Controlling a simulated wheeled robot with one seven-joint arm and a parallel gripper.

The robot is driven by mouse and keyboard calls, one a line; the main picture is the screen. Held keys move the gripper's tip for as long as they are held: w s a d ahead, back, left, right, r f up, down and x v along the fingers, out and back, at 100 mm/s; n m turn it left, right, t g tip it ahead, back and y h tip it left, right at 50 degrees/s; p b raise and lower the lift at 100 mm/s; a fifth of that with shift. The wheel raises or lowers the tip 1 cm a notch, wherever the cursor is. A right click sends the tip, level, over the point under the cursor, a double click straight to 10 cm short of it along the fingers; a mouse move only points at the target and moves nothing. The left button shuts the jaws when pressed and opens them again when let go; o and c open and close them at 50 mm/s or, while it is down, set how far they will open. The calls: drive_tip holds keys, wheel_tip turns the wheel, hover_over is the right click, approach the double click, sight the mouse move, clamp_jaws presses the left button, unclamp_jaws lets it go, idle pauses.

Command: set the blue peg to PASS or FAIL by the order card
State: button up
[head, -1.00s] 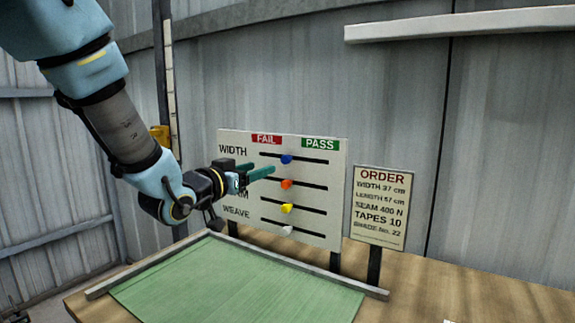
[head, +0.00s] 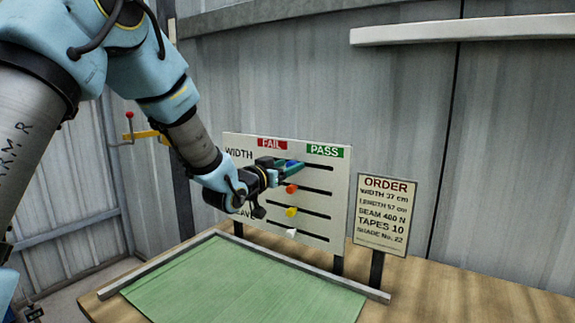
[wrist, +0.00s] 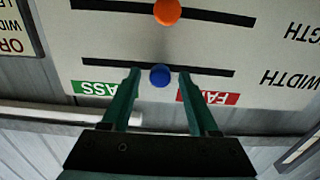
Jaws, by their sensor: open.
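The blue peg (wrist: 160,75) sits about mid-slot in the WIDTH row of the white board (head: 330,235). In the wrist view, which is upside down, it lies between my gripper's (wrist: 159,80) two open green fingers. In the head view my gripper (head: 289,168) is at the board and mostly hides the peg. The red FAIL label (head: 271,143) is on the left and the green PASS label (head: 325,151) on the right. The order card (head: 382,216) reads width 37 cm, length 57 cm, seam 400 N, tapes 10, shade No. 22.
The orange peg (head: 291,189), yellow peg (head: 291,212) and white peg (head: 291,232) sit in the slots below. A green sheet (head: 240,285) lies on the wooden table (head: 470,295) between raised edge strips. A pale ledge (head: 460,30) is on the wall.

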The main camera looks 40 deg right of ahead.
clamp_jaws()
idle(0.4)
idle(0.9)
